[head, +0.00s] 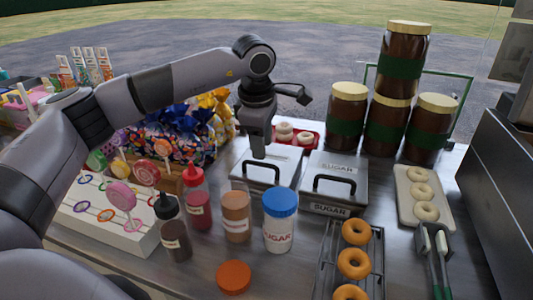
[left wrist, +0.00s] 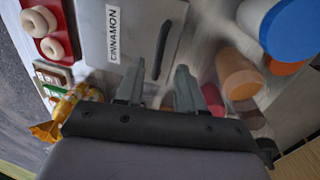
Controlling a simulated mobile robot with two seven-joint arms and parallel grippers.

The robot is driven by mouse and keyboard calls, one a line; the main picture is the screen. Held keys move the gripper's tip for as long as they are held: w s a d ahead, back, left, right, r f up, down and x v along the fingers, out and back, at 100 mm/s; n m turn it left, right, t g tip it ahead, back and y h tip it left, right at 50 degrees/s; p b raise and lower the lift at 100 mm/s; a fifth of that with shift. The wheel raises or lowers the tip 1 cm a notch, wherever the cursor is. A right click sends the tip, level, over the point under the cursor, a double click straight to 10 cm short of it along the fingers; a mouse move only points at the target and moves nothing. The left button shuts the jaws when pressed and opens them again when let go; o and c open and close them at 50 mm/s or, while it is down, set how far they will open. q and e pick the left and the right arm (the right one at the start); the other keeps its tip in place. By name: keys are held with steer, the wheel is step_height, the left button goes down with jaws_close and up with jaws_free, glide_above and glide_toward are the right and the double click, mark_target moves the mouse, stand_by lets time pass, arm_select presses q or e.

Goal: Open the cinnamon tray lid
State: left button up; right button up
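The cinnamon tray lid (head: 285,166) is a grey metal plate with a black bar handle (head: 262,182), closed on its tray. It also shows in the left wrist view (left wrist: 140,22), beside a white CINNAMON label (left wrist: 113,33) and with the handle (left wrist: 161,50). My left gripper (head: 259,152) points down over the back part of the lid in the head view and hides some of it. In the left wrist view its fingers (left wrist: 158,86) are apart, with nothing between them, and the handle lies just beyond the tips. My right gripper is not in view.
A similar SUGAR tray (head: 340,168) stands close on the right. A blue-lidded sugar jar (head: 280,222), a cinnamon-coloured jar (head: 236,215) and sauce bottles (head: 198,200) stand in front. A red tray of doughnuts (head: 314,127) is behind; stacked chocolate jars (head: 385,125) rise behind right.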

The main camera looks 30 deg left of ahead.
mark_target(264, 166)
arm_select(q)
steer(key=shift+w+a+f, duration=0.1)
steer(key=shift+w+f, duration=0.15)
steer(key=shift+f, duration=0.95)
steer(key=shift+w+f, duration=0.2)
steer(key=shift+f, duration=0.95)
jaws_close()
